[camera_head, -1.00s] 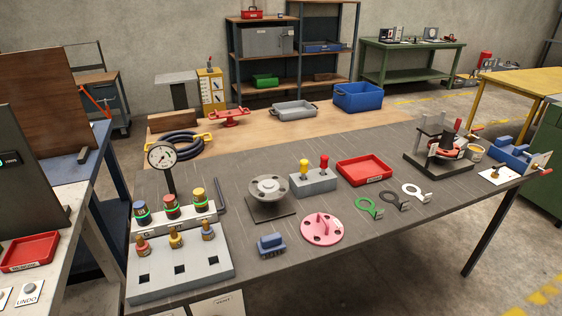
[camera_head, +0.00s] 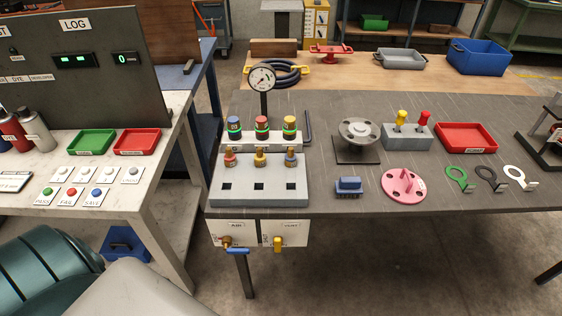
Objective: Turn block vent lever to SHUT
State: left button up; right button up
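A white panel marked VENT (camera_head: 296,239) hangs below the front edge of the dark workbench. On it is a yellow lever (camera_head: 277,244), which looks upright. The small markings around it are too small to read. To its left is a panel marked AIR (camera_head: 217,227), with a brass valve and a blue lever (camera_head: 238,251) lying roughly level. Above, a grey block (camera_head: 257,200) with several brass fittings stands on the bench, and a dial gauge (camera_head: 262,79) rises behind it. Neither of my grippers is in view.
A white table (camera_head: 150,190) with buttons and trays stands to the left, with a gap between it and the bench. A grey block with yellow and red knobs (camera_head: 407,138), a pink flange (camera_head: 404,187) and a red tray (camera_head: 466,138) are on the bench. Floor below the panels looks clear.

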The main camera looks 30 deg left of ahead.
aim_at(277, 241)
jog(key=u, duration=0.95)
